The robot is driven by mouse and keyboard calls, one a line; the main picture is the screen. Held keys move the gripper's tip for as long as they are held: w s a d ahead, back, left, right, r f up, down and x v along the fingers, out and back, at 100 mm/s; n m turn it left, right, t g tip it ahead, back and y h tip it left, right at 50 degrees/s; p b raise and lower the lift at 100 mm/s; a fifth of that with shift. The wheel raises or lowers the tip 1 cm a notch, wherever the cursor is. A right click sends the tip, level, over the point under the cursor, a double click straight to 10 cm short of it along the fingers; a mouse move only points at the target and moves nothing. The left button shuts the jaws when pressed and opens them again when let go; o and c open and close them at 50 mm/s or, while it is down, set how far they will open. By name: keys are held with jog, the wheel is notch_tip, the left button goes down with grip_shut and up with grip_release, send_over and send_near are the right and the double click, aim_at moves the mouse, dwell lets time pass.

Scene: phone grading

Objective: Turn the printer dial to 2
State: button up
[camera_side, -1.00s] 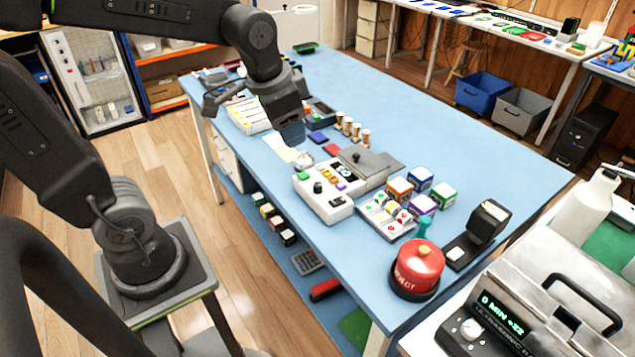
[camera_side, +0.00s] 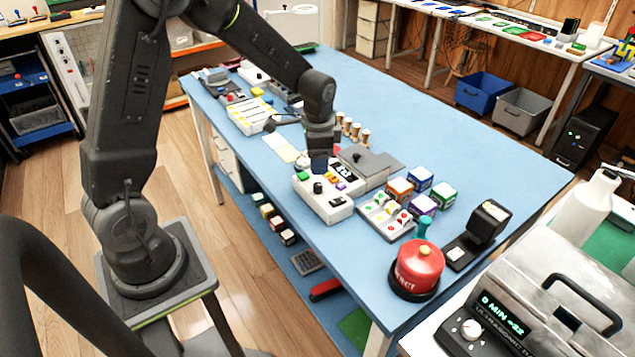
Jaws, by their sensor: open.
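A white device (camera_side: 342,213), likely the printer, sits near the middle of the blue table. A black round dial (camera_side: 318,188) stands on its top face. The dial's marks are too small to read, so I cannot tell its setting. A green button (camera_side: 302,176) and small coloured pieces are also on the device. My gripper (camera_side: 319,169) is open and points down just above the device's back part, a little behind the dial. It appears apart from the dial and hides part of the device's top.
A grey flat-lidded unit (camera_side: 372,168) adjoins the device at the right. A tray of coloured pieces (camera_side: 388,218) and several coloured cubes (camera_side: 422,179) stand to its right. A red round container (camera_side: 418,268) is near the front corner.

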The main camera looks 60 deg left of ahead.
aim_at(317, 185)
jog(key=f, duration=0.8)
jog(key=shift+w+a, duration=0.1)
jog(key=shift+a, duration=0.1)
jog(key=c, duration=0.9)
